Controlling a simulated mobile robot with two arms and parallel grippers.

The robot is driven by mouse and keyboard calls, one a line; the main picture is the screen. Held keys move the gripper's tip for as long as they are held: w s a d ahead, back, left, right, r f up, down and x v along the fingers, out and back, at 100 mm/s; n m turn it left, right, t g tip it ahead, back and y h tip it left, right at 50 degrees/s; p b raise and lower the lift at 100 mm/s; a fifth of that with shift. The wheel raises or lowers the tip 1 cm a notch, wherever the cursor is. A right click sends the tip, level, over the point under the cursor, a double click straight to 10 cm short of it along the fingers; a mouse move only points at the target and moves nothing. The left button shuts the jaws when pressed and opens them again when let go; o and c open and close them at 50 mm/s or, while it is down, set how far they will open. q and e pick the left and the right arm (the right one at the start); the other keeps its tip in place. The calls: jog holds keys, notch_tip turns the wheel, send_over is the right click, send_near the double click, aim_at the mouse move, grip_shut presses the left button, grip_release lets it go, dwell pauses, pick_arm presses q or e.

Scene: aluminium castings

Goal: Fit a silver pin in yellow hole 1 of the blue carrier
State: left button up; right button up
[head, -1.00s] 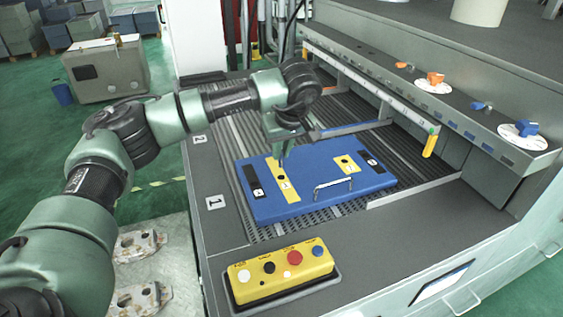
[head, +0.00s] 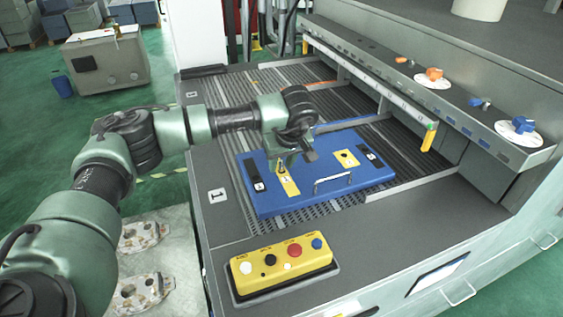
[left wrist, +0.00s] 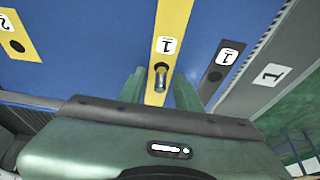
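The blue carrier (head: 300,196) lies flat on the slatted bed. Its yellow strip 1 (head: 289,187) shows just under my left gripper (head: 283,162). In the left wrist view, a silver pin (left wrist: 160,80) stands at the dark hole of yellow strip 1 (left wrist: 172,25); how deep it sits cannot be told. The two green fingers of my left gripper (left wrist: 160,88) stand on either side of the pin, with a gap on each side. In the head view the gripper hides most of the pin. My right gripper is not in view.
Yellow strip 2 (head: 345,159) and black strips (head: 371,162) are also on the carrier, with a metal handle (head: 332,183) at its front edge. A yellow button box (head: 283,263) stands in front. A rail with knobs (head: 440,100) runs along the right.

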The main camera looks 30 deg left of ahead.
pick_arm(q)
jog(key=shift+r, duration=0.35)
jog(key=b+v, duration=0.5)
jog(key=v, duration=0.6)
jog(key=shift+r, duration=0.2)
jog(key=shift+s+d+f, duration=0.1)
jog(key=shift+s+d, duration=0.05)
